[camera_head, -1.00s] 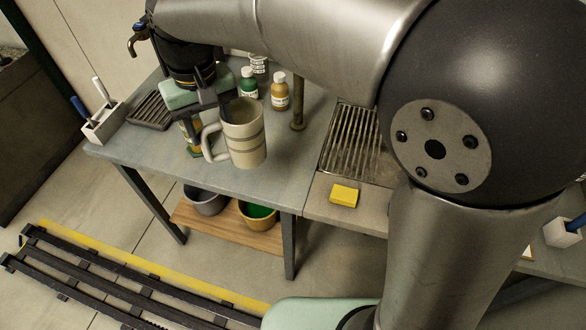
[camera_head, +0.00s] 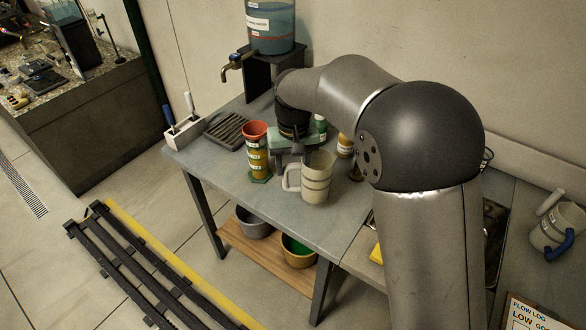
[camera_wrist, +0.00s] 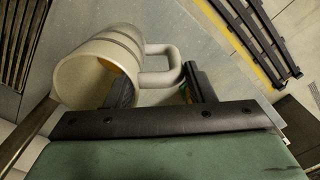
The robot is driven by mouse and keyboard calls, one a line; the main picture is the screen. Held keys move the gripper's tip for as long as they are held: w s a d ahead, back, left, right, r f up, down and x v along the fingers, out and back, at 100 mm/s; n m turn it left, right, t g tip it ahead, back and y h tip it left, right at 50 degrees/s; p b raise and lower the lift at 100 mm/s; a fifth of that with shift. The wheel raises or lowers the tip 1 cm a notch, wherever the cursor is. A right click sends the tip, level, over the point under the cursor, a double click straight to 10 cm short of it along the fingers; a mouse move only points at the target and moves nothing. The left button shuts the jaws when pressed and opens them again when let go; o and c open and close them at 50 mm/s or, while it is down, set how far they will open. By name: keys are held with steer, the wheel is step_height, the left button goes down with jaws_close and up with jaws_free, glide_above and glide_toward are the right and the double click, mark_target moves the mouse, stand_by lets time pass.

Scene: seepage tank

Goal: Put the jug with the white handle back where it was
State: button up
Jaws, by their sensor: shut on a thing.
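A cream jug with grey bands and a pale, whitish handle (camera_head: 316,183) is close to upright at the front of the grey table (camera_head: 230,192). My gripper (camera_head: 302,146) is shut on it from above and behind. In the wrist view the jug (camera_wrist: 92,66) shows its open mouth, and its handle lies between the two fingers (camera_wrist: 160,88). The exact contact is partly hidden. I cannot tell whether the jug's base touches the table. A second cream jug (camera_head: 549,232) with a blue handle stands at the far right.
A red-rimmed column (camera_head: 256,150) with layered fill stands left of the held jug. Behind are small bottles (camera_head: 345,145) and a tank with a tap (camera_head: 271,25). A dark rack (camera_head: 226,131) and a brush holder (camera_head: 184,132) stand at left. Buckets (camera_head: 298,250) sit below.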

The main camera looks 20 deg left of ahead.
steer(key=shift+w+a+f+p, duration=0.1)
steer(key=shift+w+f, duration=0.1)
steer(key=shift+f, duration=0.6)
steer(key=shift+w+a+f+p, duration=0.15)
steer(key=shift+w+f, duration=0.1)
steer(key=shift+f, duration=0.5)
steer(key=shift+w+f+p, duration=0.1)
steer(key=shift+w+f, duration=0.1)
steer(key=shift+f, duration=0.75)
steer(key=o, duration=1.5)
steer(key=shift+o, duration=0.2)
step_height(320, 180, up, 12)
steer(key=b, duration=0.1)
steer(key=shift+w+d, duration=0.1)
